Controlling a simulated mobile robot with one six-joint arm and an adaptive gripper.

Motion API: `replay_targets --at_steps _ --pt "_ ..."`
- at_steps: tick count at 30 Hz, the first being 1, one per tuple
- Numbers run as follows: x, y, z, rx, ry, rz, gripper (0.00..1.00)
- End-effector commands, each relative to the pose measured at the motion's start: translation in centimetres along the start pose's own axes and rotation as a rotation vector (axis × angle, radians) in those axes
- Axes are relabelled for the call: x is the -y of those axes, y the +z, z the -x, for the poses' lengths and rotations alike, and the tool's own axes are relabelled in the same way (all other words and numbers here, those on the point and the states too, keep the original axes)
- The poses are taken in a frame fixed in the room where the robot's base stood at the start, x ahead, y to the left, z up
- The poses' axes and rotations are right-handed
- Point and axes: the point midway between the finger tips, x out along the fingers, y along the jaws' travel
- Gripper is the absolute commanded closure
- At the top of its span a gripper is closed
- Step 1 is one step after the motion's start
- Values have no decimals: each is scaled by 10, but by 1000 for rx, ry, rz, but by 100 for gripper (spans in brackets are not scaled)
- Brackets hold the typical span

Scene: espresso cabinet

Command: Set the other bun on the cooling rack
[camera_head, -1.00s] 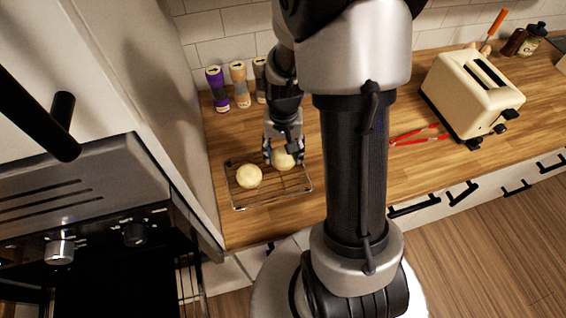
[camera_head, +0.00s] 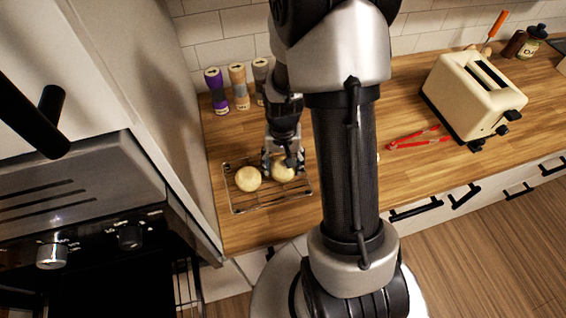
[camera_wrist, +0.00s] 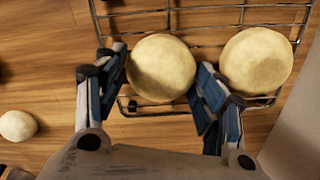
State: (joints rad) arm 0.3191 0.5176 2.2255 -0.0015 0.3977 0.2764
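Two pale round buns sit side by side on the wire cooling rack (camera_head: 238,208). One bun (camera_head: 247,179) is on the rack's left in the head view and at the right in the wrist view (camera_wrist: 256,60). The other bun (camera_head: 283,171) is under my gripper (camera_head: 283,162), and it also shows in the wrist view (camera_wrist: 161,68). My gripper's fingers stand apart on either side of this bun, close to it, and look spread. The bun looks level with its neighbour, resting on the rack; its underside is hidden.
A pale round thing (camera_wrist: 17,125) lies on the counter beside the rack. Spice jars (camera_head: 239,87) stand behind the rack. Red-handled tongs (camera_head: 415,139) and a cream toaster (camera_head: 472,98) are to the right. A tall cabinet wall (camera_head: 180,130) borders the rack's left.

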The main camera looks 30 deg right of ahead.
Motion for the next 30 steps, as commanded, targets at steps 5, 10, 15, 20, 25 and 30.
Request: replay_targets --at_steps 5,10,15,20,25,30 --pt "0 0 0 0 0 0 23" --pt "0 0 0 0 0 0 23" --pt "0 0 3 0 0 0 23" --pt "0 -1 23 -4 -1 0 23" --pt "0 -2 61 -6 -2 0 23" --pt "0 -1 96 -4 -1 0 23"
